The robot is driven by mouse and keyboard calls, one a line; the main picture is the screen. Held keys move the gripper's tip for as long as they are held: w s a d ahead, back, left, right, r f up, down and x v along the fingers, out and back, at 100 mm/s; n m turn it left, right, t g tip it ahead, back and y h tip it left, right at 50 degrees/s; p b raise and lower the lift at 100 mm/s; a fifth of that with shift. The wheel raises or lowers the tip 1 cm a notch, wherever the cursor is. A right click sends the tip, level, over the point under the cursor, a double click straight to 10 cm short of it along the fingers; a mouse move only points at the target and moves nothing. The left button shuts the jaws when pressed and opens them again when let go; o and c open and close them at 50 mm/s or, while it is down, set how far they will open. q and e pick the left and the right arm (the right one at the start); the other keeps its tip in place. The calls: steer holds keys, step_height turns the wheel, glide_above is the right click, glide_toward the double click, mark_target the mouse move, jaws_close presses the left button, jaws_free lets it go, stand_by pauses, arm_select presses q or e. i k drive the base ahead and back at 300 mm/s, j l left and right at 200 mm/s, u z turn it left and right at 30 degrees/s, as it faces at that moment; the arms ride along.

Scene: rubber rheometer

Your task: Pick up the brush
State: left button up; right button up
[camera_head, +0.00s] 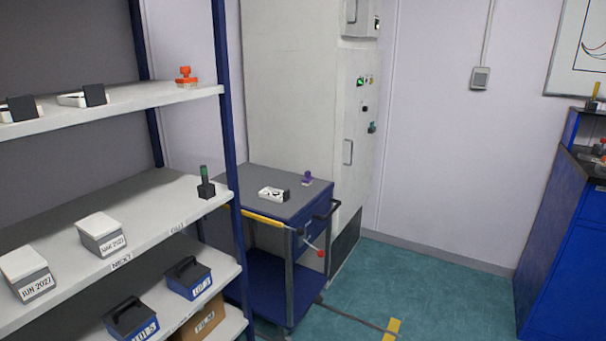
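I cannot clearly make out a brush. A small upright thing with a yellow handle (596,91) stands on the upper ledge of the blue workstation at the right edge; it may be the brush, but it is too small to tell. Neither of my grippers is in view.
A blue cart (240,180) holds a white device (273,194) and a purple-handled stamp (307,178). A shelf rack (150,95) at left carries boxes, black-handled bins and stamp-like items. A tall pale cabinet (290,80) stands behind.

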mark_target(307, 181)
steer(key=i+l+u, duration=0.25)
steer(key=i+l, duration=0.45)
steer(key=i+l+u, duration=0.2)
steer(key=i+l, duration=0.5)
steer(key=l, duration=0.15)
